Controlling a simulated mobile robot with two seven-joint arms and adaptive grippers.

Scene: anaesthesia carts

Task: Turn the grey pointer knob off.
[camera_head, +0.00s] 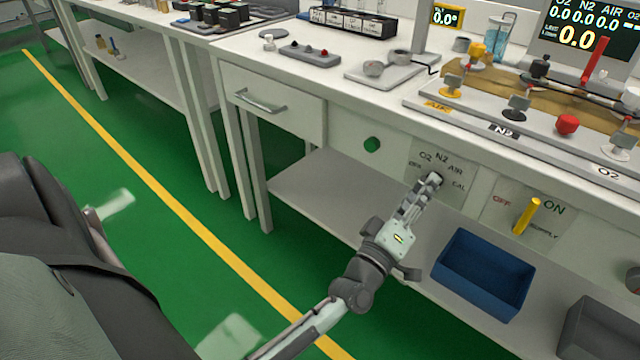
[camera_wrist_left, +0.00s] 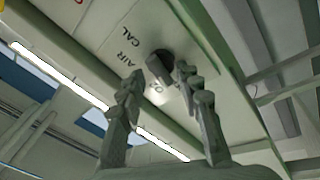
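The grey pointer knob (camera_head: 437,177) is on a labelled panel (camera_head: 462,168) on the bench front, with O2, N2, AIR and CAL marked around it. In the head view my left gripper (camera_head: 424,190) is at the knob and covers part of it. In the left wrist view the dark knob (camera_wrist_left: 160,68) shows between the two fingertips of the left gripper (camera_wrist_left: 156,84). The fingers are apart, one on each side, with the right finger very close to the knob; contact cannot be told. Where the pointer points is unclear. My right gripper is not in view.
A yellow handle (camera_head: 527,216) on an ON/OFF supply plate is to the right. A blue bin (camera_head: 484,275) stands on the lower shelf (camera_head: 310,190). A drawer handle (camera_head: 259,103) sticks out farther left.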

